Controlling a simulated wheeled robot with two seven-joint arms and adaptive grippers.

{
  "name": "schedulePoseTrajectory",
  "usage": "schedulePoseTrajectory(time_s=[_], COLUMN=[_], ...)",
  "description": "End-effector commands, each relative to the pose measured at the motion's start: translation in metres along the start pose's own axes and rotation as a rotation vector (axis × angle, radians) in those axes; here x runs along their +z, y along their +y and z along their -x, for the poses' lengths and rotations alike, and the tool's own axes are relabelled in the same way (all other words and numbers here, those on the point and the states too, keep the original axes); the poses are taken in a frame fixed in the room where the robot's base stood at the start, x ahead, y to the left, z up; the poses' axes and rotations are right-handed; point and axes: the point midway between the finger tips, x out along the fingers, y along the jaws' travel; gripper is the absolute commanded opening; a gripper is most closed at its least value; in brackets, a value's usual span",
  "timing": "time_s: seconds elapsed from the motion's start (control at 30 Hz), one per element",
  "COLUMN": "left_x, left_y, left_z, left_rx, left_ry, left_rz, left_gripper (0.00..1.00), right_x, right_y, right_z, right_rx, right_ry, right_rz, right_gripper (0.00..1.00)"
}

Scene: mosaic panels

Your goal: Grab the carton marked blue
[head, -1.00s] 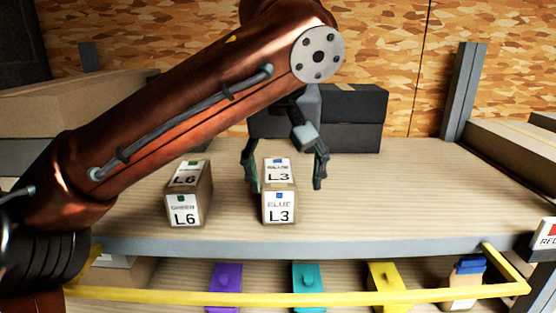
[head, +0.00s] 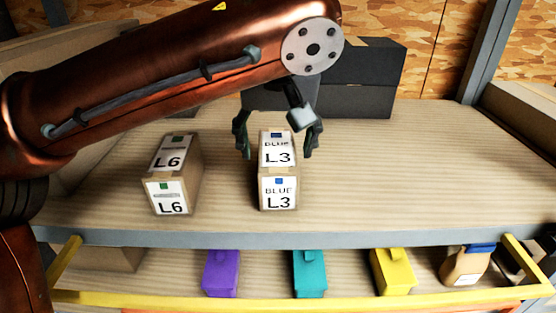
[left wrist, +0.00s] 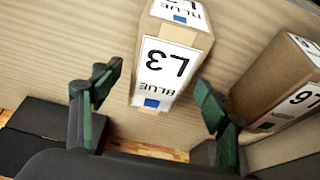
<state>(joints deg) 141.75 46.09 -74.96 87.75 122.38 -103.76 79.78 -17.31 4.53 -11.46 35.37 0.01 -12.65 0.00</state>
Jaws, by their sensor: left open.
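The carton marked blue (head: 278,193) is a tan box with white labels reading BLUE L3 and a small blue square. It stands upright on the shelf, and its labels also show in the left wrist view (left wrist: 165,70). My left gripper (head: 277,150) is open and empty above the rear part of this carton, one finger towards each side. In the left wrist view the carton lies between and beyond the fingertips (left wrist: 158,84), with gaps on both sides. My right gripper is not in view.
A similar L6 carton with a green mark (head: 170,195) stands to the left, close to one finger in the left wrist view (left wrist: 275,80). Dark boxes (head: 365,75) stand behind. A yellow rail (head: 300,299) runs below the front edge. Shelf space at right is clear.

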Motion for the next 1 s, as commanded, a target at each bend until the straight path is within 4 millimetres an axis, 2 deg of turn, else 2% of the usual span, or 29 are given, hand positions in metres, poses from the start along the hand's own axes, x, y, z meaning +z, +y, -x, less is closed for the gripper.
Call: schedulePoseTrajectory(time_s=[0.1,0.2,1.0], left_x=[-0.001,0.0,0.002], left_y=[0.0,0.0,0.001], left_z=[-0.013,-0.019,-0.025], left_rx=[0.0,0.002,0.002], left_ry=[0.001,0.001,0.0], left_rz=[-0.001,-0.002,-0.002], left_gripper=[0.68,0.68,0.68], right_x=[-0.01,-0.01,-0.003], right_y=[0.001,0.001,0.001], right_z=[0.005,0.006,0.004], right_rx=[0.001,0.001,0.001], right_ry=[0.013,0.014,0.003], right_rz=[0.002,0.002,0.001], right_gripper=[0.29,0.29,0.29])
